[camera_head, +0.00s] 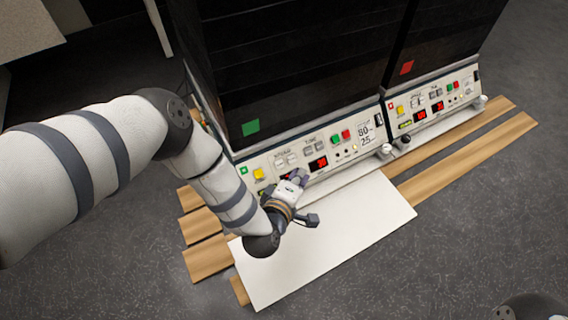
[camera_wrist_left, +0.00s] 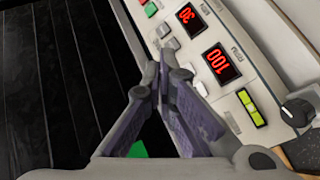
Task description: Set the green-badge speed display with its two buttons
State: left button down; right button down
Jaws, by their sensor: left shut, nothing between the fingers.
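The left shaker carries a large green badge (camera_head: 250,128) on its dark front, which also shows in the left wrist view (camera_wrist_left: 138,149). On its panel, the speed display (camera_wrist_left: 221,64) reads 100 in red; my gripper covers it in the head view. Its two grey buttons (camera_head: 286,160) sit above the display in the head view. My right gripper is out of view.
A second display (camera_wrist_left: 191,17) reading 30 has its own grey buttons (camera_wrist_left: 168,36). A yellow button (camera_head: 259,174), green and red buttons, and a dark knob (camera_wrist_left: 297,111) are nearby. The red-badge shaker (camera_head: 406,68) stands right. A white board (camera_head: 340,235) lies in front.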

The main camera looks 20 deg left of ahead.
aim_at(279, 164)
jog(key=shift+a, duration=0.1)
